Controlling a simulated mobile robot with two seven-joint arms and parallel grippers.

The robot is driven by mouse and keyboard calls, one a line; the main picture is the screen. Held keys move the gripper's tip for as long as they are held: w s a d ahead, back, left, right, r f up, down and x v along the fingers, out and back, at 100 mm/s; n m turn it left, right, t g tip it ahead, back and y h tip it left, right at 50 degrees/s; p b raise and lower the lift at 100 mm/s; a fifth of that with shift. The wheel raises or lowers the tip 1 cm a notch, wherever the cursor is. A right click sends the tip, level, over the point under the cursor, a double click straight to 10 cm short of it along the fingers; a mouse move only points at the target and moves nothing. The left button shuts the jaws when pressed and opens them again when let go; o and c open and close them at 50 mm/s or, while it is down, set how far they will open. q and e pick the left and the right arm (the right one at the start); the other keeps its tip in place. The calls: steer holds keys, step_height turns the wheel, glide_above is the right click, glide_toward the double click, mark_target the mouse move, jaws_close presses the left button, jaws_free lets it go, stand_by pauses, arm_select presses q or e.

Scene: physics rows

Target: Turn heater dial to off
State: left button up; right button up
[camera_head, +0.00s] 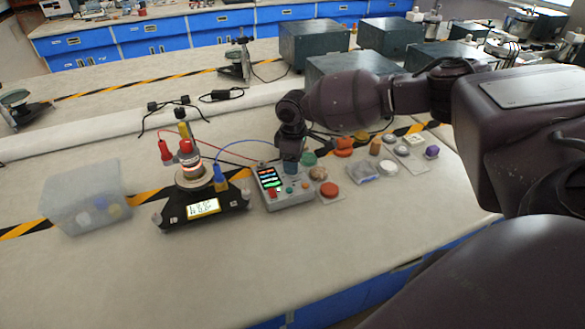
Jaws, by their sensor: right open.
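A grey control box (297,200) stands on the near bench, with a lit multicoloured screen (269,179), a red switch and small teal knobs (291,189) on its top face. I cannot tell which knob is the heater dial. To its left is a black-based device (175,218) with a lit number display (203,208) and an orange glow near its top. My right gripper (290,167) reaches in from the right and points down at the back edge of the control box. It is open; the fingertips are small, and contact with a knob cannot be told. My left gripper is out of view.
A clear plastic bin (87,198) stands at the left. Several coloured samples, such as an orange disc (329,189), lie right of the control box. Red and blue leads join the device and box. Dark green boxes (313,44) stand behind. The front bench strip is clear.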

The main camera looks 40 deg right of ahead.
steer(key=shift+f, duration=1.3)
steer(key=c, duration=0.9)
